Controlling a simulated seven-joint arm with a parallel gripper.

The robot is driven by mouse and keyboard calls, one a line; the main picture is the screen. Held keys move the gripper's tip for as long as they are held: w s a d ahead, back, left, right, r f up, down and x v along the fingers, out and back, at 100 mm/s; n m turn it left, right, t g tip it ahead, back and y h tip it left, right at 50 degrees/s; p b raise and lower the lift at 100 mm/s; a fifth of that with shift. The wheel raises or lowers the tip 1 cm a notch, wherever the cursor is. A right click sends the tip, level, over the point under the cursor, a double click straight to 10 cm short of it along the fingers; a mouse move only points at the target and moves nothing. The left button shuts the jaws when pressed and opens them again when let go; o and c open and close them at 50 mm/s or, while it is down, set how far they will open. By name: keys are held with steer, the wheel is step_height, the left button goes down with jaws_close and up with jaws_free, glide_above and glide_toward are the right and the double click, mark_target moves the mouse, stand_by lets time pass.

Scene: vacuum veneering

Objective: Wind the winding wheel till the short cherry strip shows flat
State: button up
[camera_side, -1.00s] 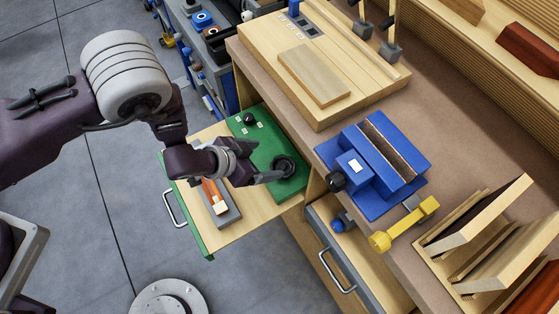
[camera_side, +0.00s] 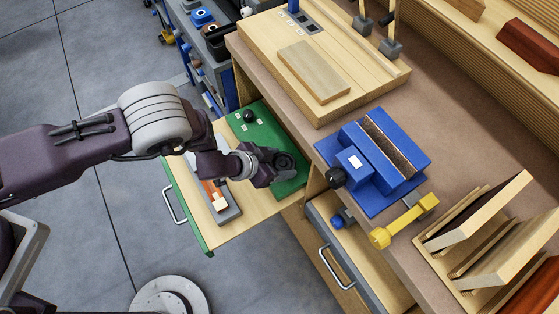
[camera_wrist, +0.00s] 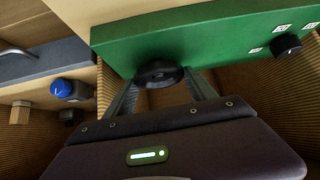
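The black winding wheel (camera_side: 284,161) sits on a green panel (camera_side: 262,130) in the open drawer, partly covered by my gripper (camera_side: 281,170) in the side view. In the wrist view the wheel (camera_wrist: 159,73) lies between the ends of my gripper's two spread fingers (camera_wrist: 160,80). The fingers are apart, one each side of the wheel; I cannot tell whether they touch its rim. A reddish-brown strip (camera_side: 209,189) lies on a grey holder beside a pale block, partly hidden by my wrist; I cannot tell whether it is the short cherry strip.
A small black knob (camera_side: 249,116) stands on the green panel. A blue vise-like fixture (camera_side: 380,195) and a yellow tool (camera_side: 405,221) are on the bench to the right. A lower drawer (camera_side: 335,240) is open. A wooden board (camera_side: 313,70) lies on the bench at the back.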

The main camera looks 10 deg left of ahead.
steer(key=c, duration=0.4)
steer(key=shift+c, duration=0.2)
steer(key=shift+w, duration=0.1)
steer(key=m+g, duration=0.1)
steer(key=m+g+h, duration=0.1)
steer(key=m, duration=0.1)
steer(key=m+g+h, duration=0.1)
steer(key=m, duration=0.1)
steer(key=shift+w+a+r, duration=0.1)
steer(key=shift+w+a, duration=0.05)
steer(key=shift+w, duration=0.15)
steer(key=m+g, duration=0.2)
steer(key=m, duration=0.1)
steer(key=m+g+h, duration=0.1)
steer(key=m+g, duration=0.1)
steer(key=m, duration=0.1)
steer(key=shift+w+g, duration=0.2)
steer(key=shift+g, duration=0.2)
steer(key=shift+m, duration=0.3)
steer(key=o, duration=1.4)
steer(key=shift+c, duration=0.2)
steer(key=shift+a, duration=0.1)
